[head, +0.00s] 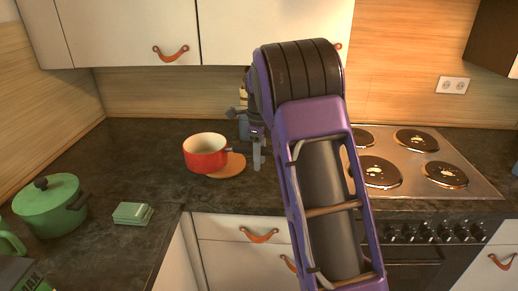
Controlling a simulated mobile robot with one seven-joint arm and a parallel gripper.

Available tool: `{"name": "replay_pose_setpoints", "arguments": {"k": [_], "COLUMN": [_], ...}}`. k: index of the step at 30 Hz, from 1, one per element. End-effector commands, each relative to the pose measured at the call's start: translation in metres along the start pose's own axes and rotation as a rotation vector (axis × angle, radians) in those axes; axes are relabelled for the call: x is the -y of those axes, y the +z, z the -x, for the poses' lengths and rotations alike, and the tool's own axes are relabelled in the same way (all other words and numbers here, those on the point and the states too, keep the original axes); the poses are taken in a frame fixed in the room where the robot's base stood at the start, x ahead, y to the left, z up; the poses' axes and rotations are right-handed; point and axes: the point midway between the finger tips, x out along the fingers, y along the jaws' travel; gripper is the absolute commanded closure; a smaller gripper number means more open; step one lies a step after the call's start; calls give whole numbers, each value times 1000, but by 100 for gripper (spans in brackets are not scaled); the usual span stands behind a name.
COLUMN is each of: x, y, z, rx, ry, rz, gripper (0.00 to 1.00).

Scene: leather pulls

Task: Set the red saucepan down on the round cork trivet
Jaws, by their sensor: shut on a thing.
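The red saucepan (205,160), with a pale inside, is upright at the left part of the round cork trivet (228,168) on the dark counter. It covers the trivet's left and back part in this view; the trivet's right and front part shows. I cannot tell whether the pan's base touches the trivet or hangs just above it. My gripper (257,158) points down just right of the pan and is shut on it. The grip point and the pan's handle are not clearly visible.
A green lidded pot (50,212) and a green block-like item (132,213) stand on the left counter. A stove (468,183) with several round burners is at the right. Upper cabinets (130,30) hang above. Counter left of the pan is clear.

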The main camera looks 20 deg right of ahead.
Motion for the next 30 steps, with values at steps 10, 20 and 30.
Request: {"name": "replay_pose_setpoints", "arguments": {"k": [10,20,30], "x": [18,17,17], "y": [9,8,9], "z": [17,0,-36], "rx": [1,-1,-1], "ry": [-4,-2,-3], "rz": [-372,-385,-384], "gripper": [100,100,100]}}
